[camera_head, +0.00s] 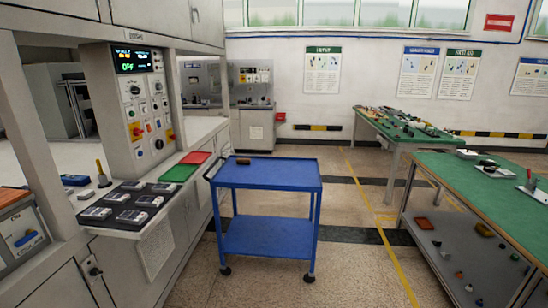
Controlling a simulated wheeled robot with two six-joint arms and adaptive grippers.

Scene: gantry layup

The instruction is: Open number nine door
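No door with a readable number nine shows in the head view. Grey cabinet doors (142,275) run below the counter on the left, and one has a dark latch or lock (93,268). Overhead cabinet doors (160,16) with a metal handle are at the top left, and they look shut. A panel with a blue handle (27,238) sits at the far left edge. Neither of my grippers is in view.
A blue two-shelf cart (265,172) stands close to the left counter. A control panel (134,95) reads OFF. Green-topped benches (485,183) stand on the right. Floor with yellow lines (385,240) is clear between cart and benches.

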